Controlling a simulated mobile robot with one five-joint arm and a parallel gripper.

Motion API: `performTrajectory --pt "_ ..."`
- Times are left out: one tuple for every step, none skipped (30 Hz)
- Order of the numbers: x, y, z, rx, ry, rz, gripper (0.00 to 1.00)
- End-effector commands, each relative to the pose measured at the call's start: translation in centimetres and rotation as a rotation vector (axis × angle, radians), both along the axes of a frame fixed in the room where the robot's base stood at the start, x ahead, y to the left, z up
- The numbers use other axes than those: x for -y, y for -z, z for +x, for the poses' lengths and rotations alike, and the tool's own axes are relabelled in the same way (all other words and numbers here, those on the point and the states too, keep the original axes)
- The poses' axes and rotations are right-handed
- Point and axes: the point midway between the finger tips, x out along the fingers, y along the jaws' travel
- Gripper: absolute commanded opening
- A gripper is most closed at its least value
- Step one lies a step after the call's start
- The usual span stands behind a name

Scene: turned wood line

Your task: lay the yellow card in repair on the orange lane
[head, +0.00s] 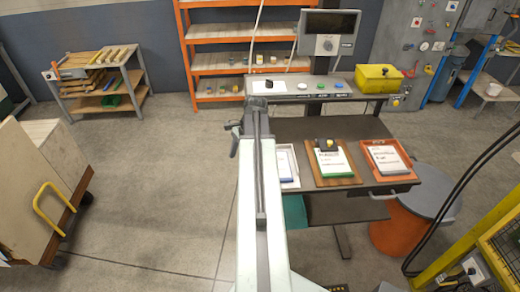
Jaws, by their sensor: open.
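My arm reaches up the middle of the head view, and my gripper (257,104) is at its far end, by the left end of the bench's raised shelf. Its jaws are open and small in the picture, with nothing seen between them. An orange tray (402,178) holding a white printed sheet lies at the right of the dark bench. A brown tray (333,182) beside it holds a green and white sheet with a small black and yellow object (326,143) on top. I cannot make out a yellow card or which surface is the orange lane.
A white tray (294,184) lies left of the brown tray, partly behind my arm. A grey-topped orange drum (424,192) stands at right. Open floor lies left of my arm.

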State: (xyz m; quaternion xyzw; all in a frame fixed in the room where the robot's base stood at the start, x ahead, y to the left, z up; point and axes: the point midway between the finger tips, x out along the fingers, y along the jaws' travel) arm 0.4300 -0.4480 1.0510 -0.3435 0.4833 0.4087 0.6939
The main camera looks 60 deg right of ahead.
Motion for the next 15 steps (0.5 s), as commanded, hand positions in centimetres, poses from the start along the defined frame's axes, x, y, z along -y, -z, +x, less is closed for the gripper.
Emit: performTrajectory --pt "2.9 -2.6 -2.6 -0.002 0.129 0.028 0.62" --pt "4.0 -3.1 -3.9 -0.003 0.195 0.045 0.62" --pt "5.4 -3.8 -5.4 -0.003 0.272 0.064 0.62" --pt "6.2 -4.2 -6.5 -0.005 0.322 0.076 0.62" --pt "6.9 -4.5 -7.4 -0.004 0.366 0.088 0.62" --pt "7.6 -4.9 -8.4 -0.004 0.415 0.101 0.62" --pt "8.1 -5.1 -9.1 -0.004 0.446 0.108 0.62" --pt "8.4 -5.2 -9.5 -0.004 0.467 0.114 0.62" --pt "8.7 -5.3 -10.0 -0.005 0.491 0.12 0.62" --pt "8.8 -5.3 -10.2 -0.004 0.5 0.123 0.62" --pt "8.9 -5.2 -10.3 -0.004 0.505 0.124 0.62" --pt "8.9 -5.2 -10.3 -0.004 0.508 0.126 0.62" --pt "8.9 -5.0 -10.3 -0.004 0.508 0.126 0.62" --pt "8.8 -4.8 -10.2 -0.004 0.507 0.125 0.62" --pt "8.7 -4.4 -10.2 -0.005 0.506 0.125 0.62"
